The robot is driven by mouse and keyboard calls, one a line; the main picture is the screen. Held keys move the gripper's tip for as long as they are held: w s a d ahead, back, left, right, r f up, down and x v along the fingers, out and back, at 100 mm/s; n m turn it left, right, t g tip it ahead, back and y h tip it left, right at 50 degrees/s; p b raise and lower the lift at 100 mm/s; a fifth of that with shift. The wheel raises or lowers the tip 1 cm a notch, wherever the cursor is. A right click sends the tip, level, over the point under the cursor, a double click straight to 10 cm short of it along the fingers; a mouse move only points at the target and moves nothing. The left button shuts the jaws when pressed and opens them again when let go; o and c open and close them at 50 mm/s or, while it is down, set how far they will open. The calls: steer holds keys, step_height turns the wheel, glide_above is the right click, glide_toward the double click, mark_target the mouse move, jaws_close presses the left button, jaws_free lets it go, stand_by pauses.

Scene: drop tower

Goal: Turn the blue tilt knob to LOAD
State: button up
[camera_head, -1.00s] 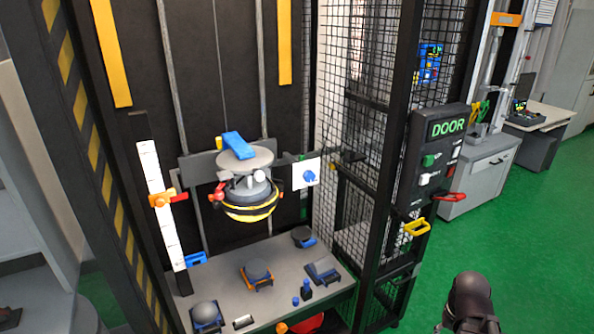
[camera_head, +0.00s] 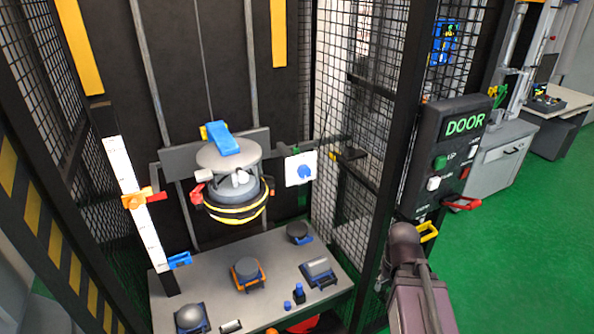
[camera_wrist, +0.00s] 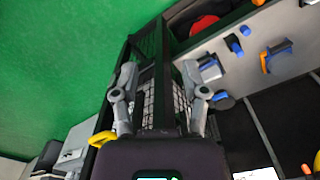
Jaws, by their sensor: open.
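The blue tilt knob (camera_head: 305,172) sits on a small white plate (camera_head: 292,180) at the right side of the hanging carriage in the head view. The marks on the plate are too small to read. In the wrist view a corner of a white panel (camera_wrist: 256,174) shows at the bottom edge; I cannot tell if it is the knob's plate. My gripper (camera_wrist: 162,92) is open and empty in the wrist view, with its fingers apart in front of dark mesh. In the head view my arm is at the lower right, outside the tower frame, well apart from the knob.
The tower's dark post and mesh side stand between my arm and the carriage. A DOOR control box (camera_head: 446,155) with a red handle (camera_head: 461,203) and a yellow handle (camera_head: 428,231) is close by. A grey table (camera_head: 215,270) with several fixtures lies below the carriage. Green floor is free at right.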

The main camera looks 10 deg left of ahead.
steer(key=shift+w, duration=0.15)
steer(key=o, duration=0.6)
steer(key=shift+w+a+f, duration=0.1)
steer(key=shift+w+a, duration=0.05)
steer(key=w+a+m+t+y+b, duration=0.75)
steer(key=w+a+m, duration=0.35)
steer(key=w+a, duration=0.55)
steer(key=w+a+r+m+t+y+b, duration=0.1)
steer(key=w+r+m+t+b, duration=0.1)
steer(key=w+m, duration=0.4)
steer(key=w+a+r+m+t+y+b, duration=0.1)
steer(key=w+a+r+m+t+b, duration=0.1)
steer(key=w+r+m+t, duration=0.2)
steer(key=shift+w+r+m+t+b, duration=0.55)
steer(key=shift+w+m, duration=1.25)
steer(key=shift+m, duration=2.4)
